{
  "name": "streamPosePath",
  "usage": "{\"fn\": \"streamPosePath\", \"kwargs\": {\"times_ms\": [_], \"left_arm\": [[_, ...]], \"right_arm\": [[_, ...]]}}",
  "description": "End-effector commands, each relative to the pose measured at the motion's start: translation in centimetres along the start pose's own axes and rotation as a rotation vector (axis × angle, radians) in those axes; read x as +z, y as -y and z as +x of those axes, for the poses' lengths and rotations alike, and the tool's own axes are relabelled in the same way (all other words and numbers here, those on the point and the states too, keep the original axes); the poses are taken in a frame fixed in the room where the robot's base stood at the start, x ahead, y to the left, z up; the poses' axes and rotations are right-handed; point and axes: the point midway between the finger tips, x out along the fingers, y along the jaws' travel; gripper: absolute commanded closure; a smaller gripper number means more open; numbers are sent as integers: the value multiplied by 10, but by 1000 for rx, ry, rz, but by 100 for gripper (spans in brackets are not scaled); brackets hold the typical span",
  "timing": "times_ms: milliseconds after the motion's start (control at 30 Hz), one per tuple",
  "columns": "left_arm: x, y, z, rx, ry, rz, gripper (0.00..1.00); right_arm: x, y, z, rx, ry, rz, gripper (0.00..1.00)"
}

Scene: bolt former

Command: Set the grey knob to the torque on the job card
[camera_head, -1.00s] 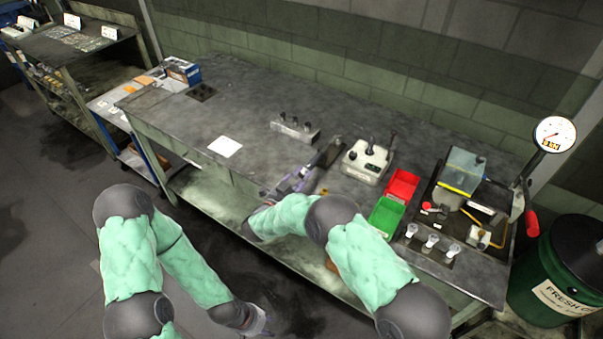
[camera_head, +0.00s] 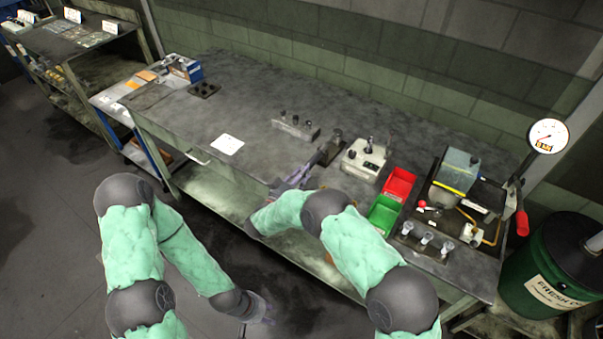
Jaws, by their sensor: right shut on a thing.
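The job card seems to be the white sheet (camera_head: 227,144) lying flat near the front edge of the bench. My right gripper (camera_head: 316,160) reaches over the front edge and is shut on a dark grey part (camera_head: 331,147) beside the cream box. The part is small and partly covered by the gripper, so I cannot tell whether it is the grey knob. The cream box (camera_head: 359,166) has dark knobs or levers on top; their settings are unreadable. My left gripper (camera_head: 259,311) hangs low in front of the bench, away from everything; its jaw opening is unclear.
A red bin (camera_head: 399,183) and a green bin (camera_head: 384,214) stand right of the cream box. Beyond them are a machine with a clear cover (camera_head: 457,168) and a dial gauge (camera_head: 548,136). A block with posts (camera_head: 296,128) stands behind my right gripper. The bench's left middle is clear.

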Motion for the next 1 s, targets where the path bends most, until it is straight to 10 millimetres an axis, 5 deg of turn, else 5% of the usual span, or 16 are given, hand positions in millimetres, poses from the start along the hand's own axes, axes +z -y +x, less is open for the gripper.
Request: {"fn": "streamPosePath", "kwargs": {"times_ms": [600,633,700,1000], "left_arm": [[0,-1,-2,0,0,0,60],[0,-1,-2,0,0,0,60],[0,-1,-2,0,0,0,60],[0,-1,-2,0,0,0,60]], "right_arm": [[-1,0,0,1,-1,-38,100],[-1,0,0,1,-1,-38,62],[-1,0,0,1,-1,-38,46],[0,0,0,0,0,-38,46]]}}
